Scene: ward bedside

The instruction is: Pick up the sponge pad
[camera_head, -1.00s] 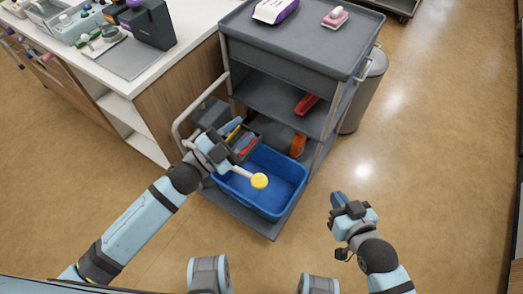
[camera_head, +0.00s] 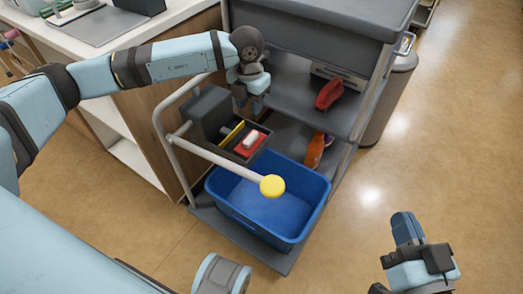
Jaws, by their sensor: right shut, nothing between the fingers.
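A small dark tray (camera_head: 262,152) on the trolley's left end holds a red block (camera_head: 241,150) with a small white piece (camera_head: 251,139) on it, and a yellow strip (camera_head: 233,133). I cannot tell for certain which of these is the sponge pad. My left gripper (camera_head: 249,104) points down just behind the tray, in front of the middle shelf. Its fingers look apart, with nothing seen between them. My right gripper (camera_head: 404,226) is shut and empty, over the floor at the lower right, well away from the tray.
A grey trolley (camera_head: 318,27) carries a blue tub (camera_head: 318,200) at its base. A yellow-ended pole (camera_head: 272,186) juts over the tub. A red item (camera_head: 329,94) and an orange bottle (camera_head: 315,150) sit on its shelves. A counter (camera_head: 105,30) stands left, a bin (camera_head: 388,100) right. Right floor is clear.

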